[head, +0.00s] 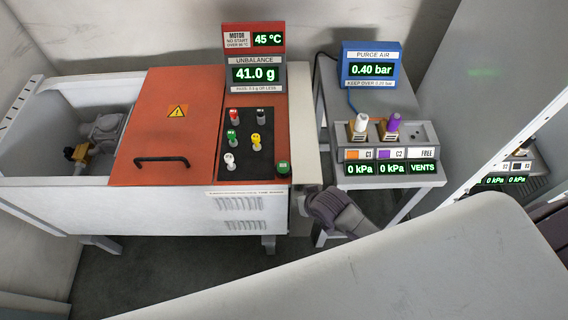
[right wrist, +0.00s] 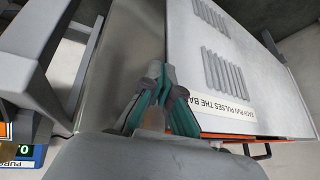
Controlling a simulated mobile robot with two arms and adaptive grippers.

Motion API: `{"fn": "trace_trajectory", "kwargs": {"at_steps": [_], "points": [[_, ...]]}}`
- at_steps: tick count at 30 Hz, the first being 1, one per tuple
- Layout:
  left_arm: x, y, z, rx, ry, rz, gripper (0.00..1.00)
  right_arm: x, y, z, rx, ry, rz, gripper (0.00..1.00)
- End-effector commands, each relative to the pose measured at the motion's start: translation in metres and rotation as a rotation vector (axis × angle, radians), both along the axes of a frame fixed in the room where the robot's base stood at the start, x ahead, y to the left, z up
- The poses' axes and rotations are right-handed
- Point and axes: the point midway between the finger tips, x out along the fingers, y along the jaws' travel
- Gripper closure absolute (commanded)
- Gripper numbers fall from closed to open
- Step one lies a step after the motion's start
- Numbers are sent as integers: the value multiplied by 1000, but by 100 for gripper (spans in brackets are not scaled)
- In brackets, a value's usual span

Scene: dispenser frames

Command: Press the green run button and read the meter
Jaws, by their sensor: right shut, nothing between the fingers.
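In the head view the green run button (head: 283,167) sits at the lower right corner of the black panel (head: 233,167) on the orange-lidded machine. The unbalance meter (head: 256,73) above it reads 41.0 g. My right gripper (head: 312,200) is at the machine's front right corner, below and right of the button and apart from it; its fingertips are hard to see there. In the right wrist view my right gripper (right wrist: 160,92) is shut and empty, its teal fingers near the white front panel. The button is not visible in that view. My left gripper is not in view.
The motor display (head: 268,39) reads 45 °C. The blue purge air display (head: 371,70) reads 0.40 bar. A side table (head: 400,182) holds a vent unit with white and purple plugs; its C1 and C2 displays read 0 kPa. Several coloured plugs stand on the black panel.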

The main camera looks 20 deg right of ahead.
Motion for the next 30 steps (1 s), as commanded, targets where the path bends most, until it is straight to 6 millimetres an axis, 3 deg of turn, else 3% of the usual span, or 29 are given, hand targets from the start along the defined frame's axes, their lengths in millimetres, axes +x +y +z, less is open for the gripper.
{"fn": "trace_trajectory", "kwargs": {"at_steps": [1,5,9,15,21,30], "points": [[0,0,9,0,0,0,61,4,5,24,10,-15,0,100],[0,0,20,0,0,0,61,11,17,72,45,-45,-9,100],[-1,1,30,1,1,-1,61,50,24,118,136,-118,-74,100],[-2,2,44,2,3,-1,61,83,27,178,285,-163,-189,100],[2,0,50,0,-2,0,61,93,23,201,365,-161,-268,100],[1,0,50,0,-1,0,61,94,22,204,384,-158,-287,100]]}}
